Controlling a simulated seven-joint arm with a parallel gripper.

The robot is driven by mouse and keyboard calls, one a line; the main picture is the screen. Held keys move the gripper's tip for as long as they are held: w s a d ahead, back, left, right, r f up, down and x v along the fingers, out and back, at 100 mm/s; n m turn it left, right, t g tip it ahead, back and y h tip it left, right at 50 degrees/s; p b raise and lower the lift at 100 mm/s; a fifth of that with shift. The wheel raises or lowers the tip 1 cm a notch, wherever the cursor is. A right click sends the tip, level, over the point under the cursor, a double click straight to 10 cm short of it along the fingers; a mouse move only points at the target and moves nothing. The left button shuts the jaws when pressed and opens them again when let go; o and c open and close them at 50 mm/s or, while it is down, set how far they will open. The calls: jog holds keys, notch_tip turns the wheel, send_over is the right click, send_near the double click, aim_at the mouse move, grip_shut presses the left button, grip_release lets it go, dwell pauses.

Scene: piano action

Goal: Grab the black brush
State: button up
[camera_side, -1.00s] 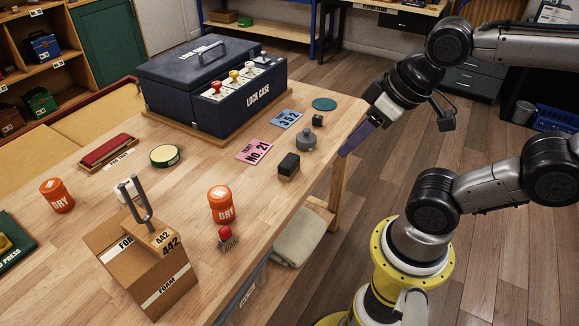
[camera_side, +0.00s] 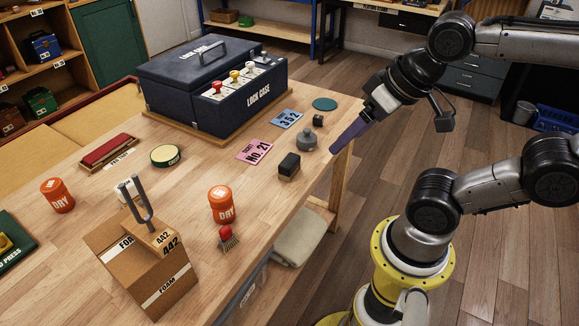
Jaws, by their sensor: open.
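A small black block-shaped brush (camera_side: 289,164) lies on the wooden table near its right edge, with a paler strip along its bottom. A second brush (camera_side: 228,239) with a red knob and greyish bristles stands nearer the front edge. My gripper (camera_side: 335,149), with long purple fingers, is open and holds nothing visible. It points down and left at the table's right edge, to the right of the black brush and apart from it. The gap between its fingers cannot be seen from this side.
A grey weight (camera_side: 306,141) sits between my gripper and the black brush. A pink ticket (camera_side: 254,151), an orange jar (camera_side: 221,204) and the dark blue lock case (camera_side: 205,85) are also on the table. Bare wood lies left of the black brush.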

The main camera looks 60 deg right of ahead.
jog(key=w+d+r+m, duration=0.1)
jog(key=w+r+m, duration=0.2)
jog(key=w+m, duration=0.25)
jog(key=m+g, duration=0.6)
jog(key=m, duration=0.4)
send_over(291, 158)
notch_tip(291, 158, down, 15)
notch_tip(291, 158, down, 8)
jog(key=shift+s+f, duration=0.1)
jog(key=shift+f, duration=0.05)
jog(key=shift+a+f, duration=0.15)
jog(key=shift+f, duration=2.6)
grip_shut()
